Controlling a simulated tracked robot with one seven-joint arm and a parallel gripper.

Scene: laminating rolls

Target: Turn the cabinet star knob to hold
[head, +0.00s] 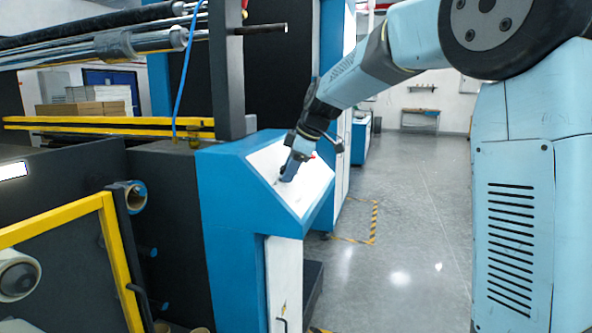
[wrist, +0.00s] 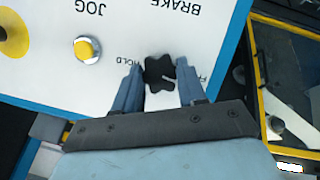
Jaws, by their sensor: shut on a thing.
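The black star knob (wrist: 160,73) sits on the white sloped panel of the cabinet, between the two fingers of my gripper (wrist: 158,88). My gripper is shut on the knob, one finger on each side. A small pale mark shows on the knob's right side in the wrist view. The HOLD label (wrist: 127,59) is left of the knob, and another label right of it is partly hidden by a finger. In the head view my gripper (head: 287,177) is down at the panel (head: 313,190) of the blue cabinet, and the knob cannot be made out there.
In the wrist view a yellow button (wrist: 87,49) by the upside-down JOG label and a larger yellow part (wrist: 12,35) lie to the left. A yellow-framed guard (head: 60,215) stands left of the cabinet. The grey floor (head: 415,215) to the right is open.

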